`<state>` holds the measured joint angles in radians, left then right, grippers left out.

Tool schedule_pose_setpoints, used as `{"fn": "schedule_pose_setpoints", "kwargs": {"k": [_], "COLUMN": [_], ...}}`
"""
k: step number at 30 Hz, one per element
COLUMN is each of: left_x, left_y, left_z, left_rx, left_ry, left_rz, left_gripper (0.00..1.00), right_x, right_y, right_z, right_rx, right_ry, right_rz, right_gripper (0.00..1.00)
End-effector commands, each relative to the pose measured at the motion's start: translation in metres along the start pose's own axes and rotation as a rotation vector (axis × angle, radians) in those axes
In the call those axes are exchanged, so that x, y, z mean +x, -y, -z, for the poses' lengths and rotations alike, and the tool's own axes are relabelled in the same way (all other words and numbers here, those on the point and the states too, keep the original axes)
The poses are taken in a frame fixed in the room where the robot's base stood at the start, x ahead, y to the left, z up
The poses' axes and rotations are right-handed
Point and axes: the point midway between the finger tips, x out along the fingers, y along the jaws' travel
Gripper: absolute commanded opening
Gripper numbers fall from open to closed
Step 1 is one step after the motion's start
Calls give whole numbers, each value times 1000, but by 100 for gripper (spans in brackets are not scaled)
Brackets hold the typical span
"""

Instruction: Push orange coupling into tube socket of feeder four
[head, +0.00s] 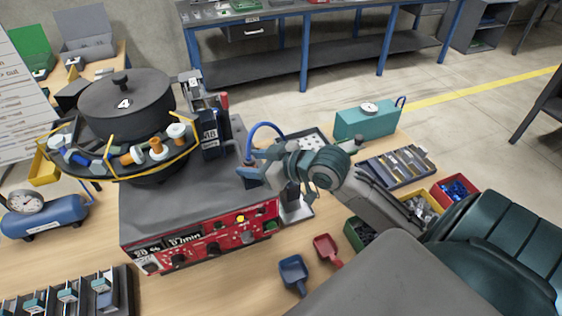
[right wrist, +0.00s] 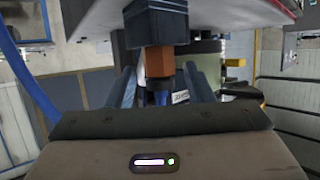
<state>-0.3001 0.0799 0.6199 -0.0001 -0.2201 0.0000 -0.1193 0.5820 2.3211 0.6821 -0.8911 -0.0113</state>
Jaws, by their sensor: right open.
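Feeder four is the dark bowl (head: 122,112) marked 4, on a grey-topped base with a red front panel. My right gripper (head: 252,160) is at the base's right rear side, beside a dark block (head: 250,178) and under the arch of the blue tube (head: 266,126). In the right wrist view the orange coupling (right wrist: 158,63) lies between the two open fingers (right wrist: 163,92), with gaps at its sides. Its upper end meets a dark block (right wrist: 156,25); I cannot tell how deep it sits. The coupling cannot be made out in the head view. My left gripper is out of view.
A teal case (head: 368,121) and a tray of parts (head: 396,166) stand right of the feeder. Red and blue scoops (head: 293,272) lie in front. A blue air tank (head: 45,216) is at left. Some bare table shows in front of the feeder.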

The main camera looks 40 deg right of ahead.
Motion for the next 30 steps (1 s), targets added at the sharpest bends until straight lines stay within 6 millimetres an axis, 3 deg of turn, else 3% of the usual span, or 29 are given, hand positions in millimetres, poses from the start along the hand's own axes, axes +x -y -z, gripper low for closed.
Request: {"fn": "schedule_pose_setpoints", "kwargs": {"k": [21, 24, 30], "left_x": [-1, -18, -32], "left_y": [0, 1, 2], "left_z": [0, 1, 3], "left_rx": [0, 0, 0], "left_ry": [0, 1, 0], "left_rz": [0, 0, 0], "left_gripper": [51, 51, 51], "right_x": [-61, -72, -84], "right_y": [0, -3, -3], "right_z": [0, 4, 2], "right_rx": [-6, 1, 1], "right_ry": [4, 7, 3], "right_rz": [3, -12, -11], "right_gripper": [47, 47, 47]}}
